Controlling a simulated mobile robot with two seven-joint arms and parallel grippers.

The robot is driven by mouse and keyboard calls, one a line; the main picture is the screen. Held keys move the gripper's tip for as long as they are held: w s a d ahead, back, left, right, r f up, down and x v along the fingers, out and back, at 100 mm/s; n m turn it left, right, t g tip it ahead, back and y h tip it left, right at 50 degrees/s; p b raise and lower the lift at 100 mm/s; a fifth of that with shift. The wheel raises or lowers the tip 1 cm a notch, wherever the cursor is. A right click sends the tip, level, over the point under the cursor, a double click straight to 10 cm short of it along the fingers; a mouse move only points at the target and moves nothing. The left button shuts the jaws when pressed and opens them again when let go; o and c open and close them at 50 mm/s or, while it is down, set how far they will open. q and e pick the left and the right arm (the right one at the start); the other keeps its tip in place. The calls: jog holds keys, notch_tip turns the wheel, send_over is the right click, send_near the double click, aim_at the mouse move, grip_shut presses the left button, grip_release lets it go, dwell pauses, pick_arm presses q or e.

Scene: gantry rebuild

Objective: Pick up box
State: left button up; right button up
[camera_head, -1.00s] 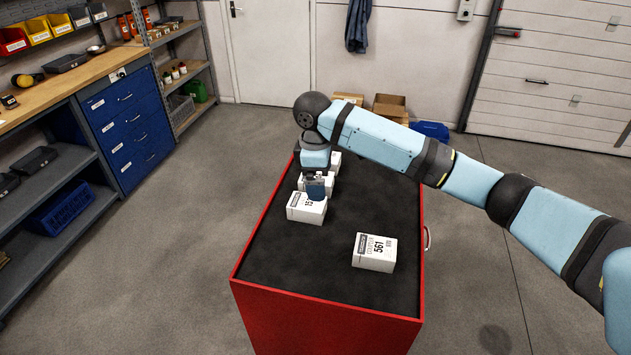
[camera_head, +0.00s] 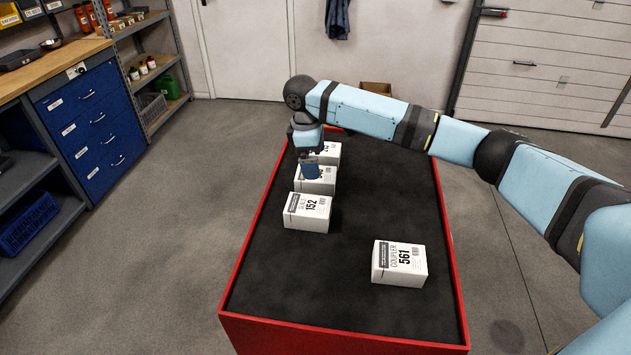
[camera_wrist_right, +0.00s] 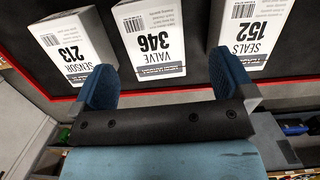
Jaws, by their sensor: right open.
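Several white labelled boxes stand on the black top of a red cart (camera_head: 240,268). The seals box 152 (camera_head: 307,213), the valve box 346 (camera_head: 318,187) and a further box (camera_head: 332,152) stand in a row along the left side. The coupler box 561 (camera_head: 399,264) stands apart at the front right. In the wrist view are the sensor box 213 (camera_wrist_right: 70,45), the valve box (camera_wrist_right: 150,40) and the seals box (camera_wrist_right: 253,35). My right gripper (camera_wrist_right: 168,88) is open and empty, its fingers either side of the valve box's near end. My left gripper is out of view.
The cart top is bare in the middle and at the front left. Blue drawers (camera_head: 98,130) and shelving stand at the left. A cardboard box (camera_head: 376,89) is on the floor behind the cart.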

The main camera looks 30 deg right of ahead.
aim_at(316, 181)
jog(key=f, duration=0.5)
jog(key=d+f, duration=0.1)
jog(key=f, duration=0.1)
jog(key=shift+w+f, duration=0.1)
jog(key=shift+f, duration=0.2)
jog(key=c, duration=1.1)
